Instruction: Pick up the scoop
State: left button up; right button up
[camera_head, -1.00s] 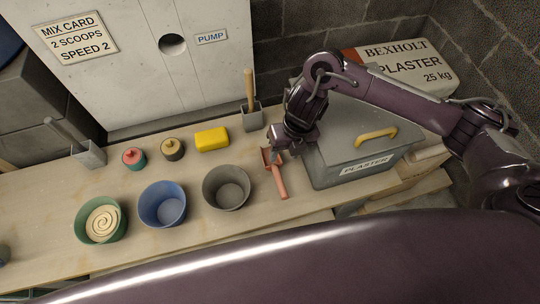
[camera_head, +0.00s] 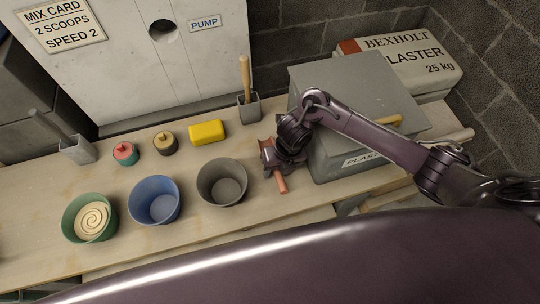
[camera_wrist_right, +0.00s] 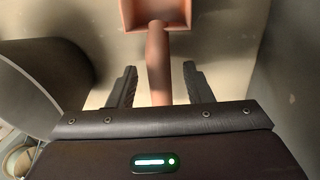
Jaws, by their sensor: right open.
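The orange-red scoop (camera_head: 281,184) lies on the bench between the grey bucket and the plaster bin, its handle toward the front edge. My right gripper (camera_head: 273,168) is over the scoop and hides its middle in the head view. In the right wrist view the scoop's handle (camera_wrist_right: 158,62) runs between the two fingers of my right gripper (camera_wrist_right: 159,86), which are open with a gap on each side. The scoop's square pan (camera_wrist_right: 160,13) is beyond the fingertips at the top. My left gripper is not in view.
A grey bucket (camera_head: 222,182) stands close left of the scoop, and the grey plaster bin (camera_head: 345,140) close right. A blue bucket (camera_head: 155,201), a green bucket (camera_head: 72,222) and a yellow sponge (camera_head: 208,132) are farther left. A plaster bag (camera_head: 425,70) lies behind the bin.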

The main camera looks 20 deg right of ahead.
jog(key=shift+f, duration=0.25)
grip_shut()
jog(key=shift+r, duration=0.1)
notch_tip(320, 180, up, 6)
jog(key=shift+w+r+p, duration=0.1)
jog(key=shift+p, duration=0.55)
notch_tip(320, 180, up, 14)
jog(key=p, duration=0.5)
jog(key=shift+f+p, duration=0.2)
jog(key=shift+p, duration=0.2)
